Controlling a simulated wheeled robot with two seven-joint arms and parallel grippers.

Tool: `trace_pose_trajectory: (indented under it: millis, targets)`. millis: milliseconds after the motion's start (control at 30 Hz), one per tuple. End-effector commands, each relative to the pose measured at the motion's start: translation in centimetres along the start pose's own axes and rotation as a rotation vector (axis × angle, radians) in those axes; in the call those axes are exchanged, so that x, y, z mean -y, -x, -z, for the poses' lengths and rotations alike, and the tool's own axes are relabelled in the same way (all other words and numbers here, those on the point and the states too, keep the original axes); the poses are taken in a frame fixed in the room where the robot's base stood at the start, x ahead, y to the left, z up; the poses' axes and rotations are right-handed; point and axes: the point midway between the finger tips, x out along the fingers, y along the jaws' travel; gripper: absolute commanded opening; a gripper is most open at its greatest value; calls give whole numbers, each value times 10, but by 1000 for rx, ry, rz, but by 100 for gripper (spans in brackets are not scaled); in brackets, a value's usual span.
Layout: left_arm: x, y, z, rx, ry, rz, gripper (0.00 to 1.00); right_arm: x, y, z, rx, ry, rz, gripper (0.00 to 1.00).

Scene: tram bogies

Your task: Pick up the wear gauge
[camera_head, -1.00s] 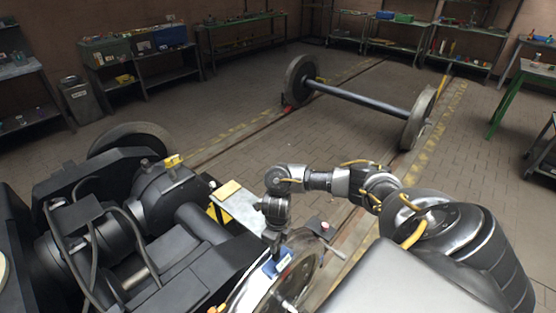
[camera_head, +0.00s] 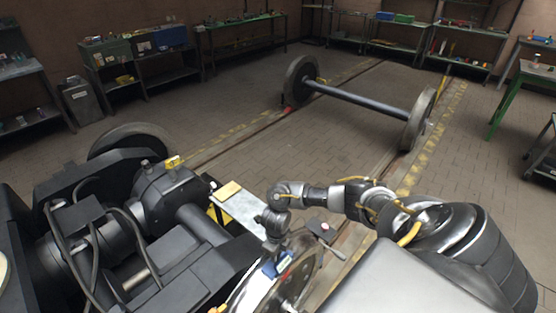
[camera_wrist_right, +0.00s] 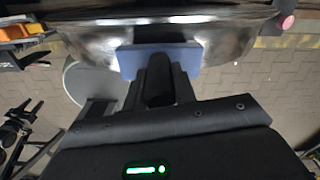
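The wear gauge is a blue block with a dark upright grip, resting at the shiny rim of the near wheel (camera_head: 300,272). In the head view the blue gauge (camera_head: 268,269) is partly hidden under my right gripper (camera_head: 271,246). In the right wrist view the blue gauge (camera_wrist_right: 128,62) sits against the bright rim. There the dark fingers of my right gripper (camera_wrist_right: 160,85) stand close on both sides of the grip, with no clear gap, so they look shut on it. My left gripper is not in view.
The black bogie (camera_head: 180,265) fills the left front. A small tray (camera_head: 243,206) with a yellowish pad is just beyond my gripper. A loose wheelset (camera_head: 360,101) stands on the floor behind. Benches and shelves (camera_head: 240,38) line the walls. The middle floor is open.

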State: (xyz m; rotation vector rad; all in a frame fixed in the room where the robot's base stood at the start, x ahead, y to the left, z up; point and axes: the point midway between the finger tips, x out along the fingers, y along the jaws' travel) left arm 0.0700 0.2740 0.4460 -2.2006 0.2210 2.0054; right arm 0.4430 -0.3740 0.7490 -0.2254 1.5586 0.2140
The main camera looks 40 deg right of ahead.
Motion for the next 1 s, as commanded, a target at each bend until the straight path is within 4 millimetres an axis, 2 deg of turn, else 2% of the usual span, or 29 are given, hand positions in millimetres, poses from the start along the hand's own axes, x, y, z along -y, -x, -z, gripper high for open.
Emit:
trace_pose_trajectory:
  millis: [33,133,500,667,800,1000]
  targets:
    - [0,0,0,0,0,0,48,0,0,0,0,0,0,13]
    - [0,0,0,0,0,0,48,0,0,0,0,0,0,0]
    - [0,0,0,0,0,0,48,0,1,0,1,0,0,0]
    - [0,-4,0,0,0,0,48,1,10,-1,3,1,1,0]
    - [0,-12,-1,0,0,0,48,2,32,-2,7,5,3,0]
    - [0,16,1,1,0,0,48,-37,88,11,6,10,3,0]
